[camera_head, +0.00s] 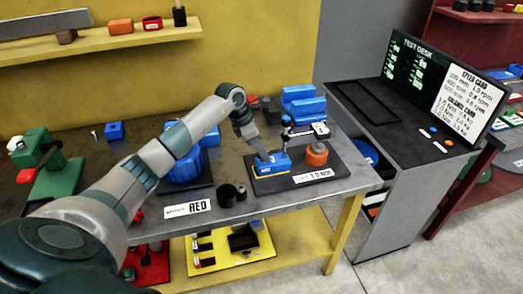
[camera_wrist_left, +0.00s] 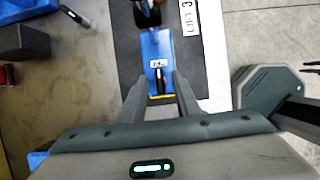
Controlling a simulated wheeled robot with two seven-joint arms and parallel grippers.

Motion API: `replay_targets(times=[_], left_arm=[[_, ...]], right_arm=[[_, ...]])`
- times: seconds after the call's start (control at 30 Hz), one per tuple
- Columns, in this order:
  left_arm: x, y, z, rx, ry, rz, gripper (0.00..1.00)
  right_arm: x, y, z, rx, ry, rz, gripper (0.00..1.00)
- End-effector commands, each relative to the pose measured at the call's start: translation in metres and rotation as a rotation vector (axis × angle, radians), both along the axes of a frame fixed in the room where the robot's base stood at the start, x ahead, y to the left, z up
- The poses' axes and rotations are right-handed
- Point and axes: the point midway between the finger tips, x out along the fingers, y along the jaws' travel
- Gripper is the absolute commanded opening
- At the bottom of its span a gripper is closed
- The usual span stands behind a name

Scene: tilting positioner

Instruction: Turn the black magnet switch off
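A blue magnet block (camera_head: 272,170) with a yellow lower edge sits on a dark base plate (camera_head: 328,183) on the workbench. It also shows in the left wrist view (camera_wrist_left: 158,42), with a small white label on top. The black switch (camera_wrist_left: 159,79) is a short dark lever on the block, near its yellow end. My left gripper (camera_head: 263,157) is low over this end of the block. In the left wrist view its two fingers (camera_wrist_left: 160,92) are apart, one on each side of the switch. Whether they touch anything I cannot tell.
A small post with a dark blue knob (camera_head: 286,120) and an orange round part (camera_head: 316,154) stand close by on the plate. A blue machine (camera_head: 183,168) is further left. The bench's front right corner is clear.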

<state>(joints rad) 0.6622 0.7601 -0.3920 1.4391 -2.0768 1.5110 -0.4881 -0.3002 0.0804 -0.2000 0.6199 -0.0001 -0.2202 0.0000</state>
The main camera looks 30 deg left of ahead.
Motion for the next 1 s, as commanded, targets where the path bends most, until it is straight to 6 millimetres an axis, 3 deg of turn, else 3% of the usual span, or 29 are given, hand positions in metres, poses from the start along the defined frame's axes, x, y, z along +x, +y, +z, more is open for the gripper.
replay_targets(times=[0.33, 0.53, 0.77, 1.0], left_arm=[[0.0, 0.001, 0.001, 0.0, 0.0, -0.001, 0.29], [-0.004, 0.004, 0.012, 0.0, -0.002, -0.001, 0.29], [-0.014, 0.013, 0.043, 0.002, -0.003, 0.001, 0.29], [-0.028, 0.026, 0.088, 0.003, -0.005, 0.001, 0.29]], right_arm=[[0.0, 0.0, -0.001, 0.0, 0.0, 0.0, 0.31], [0.0, 0.0, -0.007, 0.0, 0.0, 0.0, 0.31], [0.0, 0.0, -0.021, 0.0, 0.0, 0.0, 0.31], [0.0, 0.0, -0.038, 0.0, -0.001, 0.0, 0.31]])
